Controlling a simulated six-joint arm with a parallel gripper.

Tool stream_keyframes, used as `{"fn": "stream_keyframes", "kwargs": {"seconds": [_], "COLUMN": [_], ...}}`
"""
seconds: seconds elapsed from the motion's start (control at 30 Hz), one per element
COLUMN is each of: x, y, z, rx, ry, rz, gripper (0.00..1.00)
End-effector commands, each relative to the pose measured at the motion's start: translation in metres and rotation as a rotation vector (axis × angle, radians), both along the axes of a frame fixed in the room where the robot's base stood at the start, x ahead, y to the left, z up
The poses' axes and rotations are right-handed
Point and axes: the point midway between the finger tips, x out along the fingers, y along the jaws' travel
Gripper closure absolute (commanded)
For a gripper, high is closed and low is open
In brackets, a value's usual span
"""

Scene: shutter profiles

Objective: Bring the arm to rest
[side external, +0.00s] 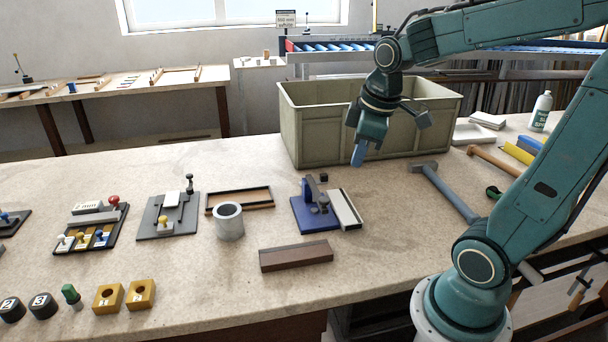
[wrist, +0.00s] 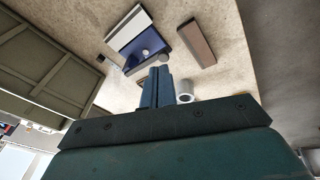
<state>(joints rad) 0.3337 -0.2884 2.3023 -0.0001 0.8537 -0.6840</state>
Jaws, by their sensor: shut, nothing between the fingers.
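My gripper (side external: 358,155) hangs above the workbench (side external: 380,270), in front of the large olive-green crate (side external: 310,130) in the side external view. Its blue fingers point down, shut with nothing between them. In the wrist view the shut fingers (wrist: 156,88) show at the middle, pointing toward the bench top. The fingers are apart from the bench and from everything on it. The blue fixture (side external: 316,218) with a pale profile (side external: 344,209) beside it stands on the bench below and to the left of my gripper.
A brown profile (side external: 296,256) lies near the front. A grey cup (side external: 229,222), a shallow tray (side external: 238,200) and a grey clamp plate (side external: 168,218) stand to the left. Open bench lies between brown profile and hammer.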

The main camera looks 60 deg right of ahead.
Motion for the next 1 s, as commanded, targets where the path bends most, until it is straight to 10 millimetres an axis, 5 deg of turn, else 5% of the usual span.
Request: {"fn": "stream_keyframes", "kwargs": {"seconds": [0.5,1.0], "x": [-0.063,-0.079], "y": [0.078,0.090], "z": [0.025,0.025], "rx": [0.157,0.216], "ry": [-0.208,-0.245], "rz": [-0.242,-0.307], "gripper": [1.00,1.00]}}
